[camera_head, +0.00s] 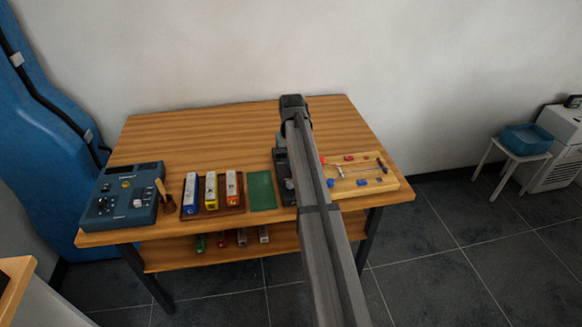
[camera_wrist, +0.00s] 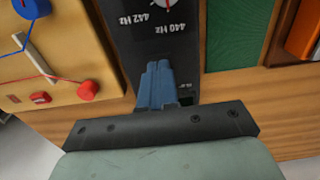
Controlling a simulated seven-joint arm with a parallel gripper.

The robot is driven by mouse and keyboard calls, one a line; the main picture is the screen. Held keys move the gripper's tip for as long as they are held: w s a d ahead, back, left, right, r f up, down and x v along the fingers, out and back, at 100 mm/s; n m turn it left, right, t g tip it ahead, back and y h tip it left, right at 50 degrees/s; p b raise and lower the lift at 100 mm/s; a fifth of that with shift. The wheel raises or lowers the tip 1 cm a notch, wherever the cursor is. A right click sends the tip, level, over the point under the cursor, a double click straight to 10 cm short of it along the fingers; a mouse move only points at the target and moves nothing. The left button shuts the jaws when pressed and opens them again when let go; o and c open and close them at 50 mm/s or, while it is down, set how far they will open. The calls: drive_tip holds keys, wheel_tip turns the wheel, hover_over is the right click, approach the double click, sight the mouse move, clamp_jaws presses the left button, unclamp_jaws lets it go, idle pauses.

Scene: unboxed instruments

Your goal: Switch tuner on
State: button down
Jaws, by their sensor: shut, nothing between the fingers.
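In the head view my arm covers much of the tuner (camera_head: 281,165) and hides the fingers.
A wooden board with pegs and cords (camera_head: 370,184) lies right of the tuner. A green mat (camera_head: 262,191), a rack of coloured pedals (camera_head: 211,207) and a blue device (camera_head: 118,205) stand to the left. The back of the table is clear.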

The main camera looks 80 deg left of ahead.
drive_tip(key=shift+f, duration=0.5)
idle(0.4)
drive_tip(key=shift+r, duration=3.5)
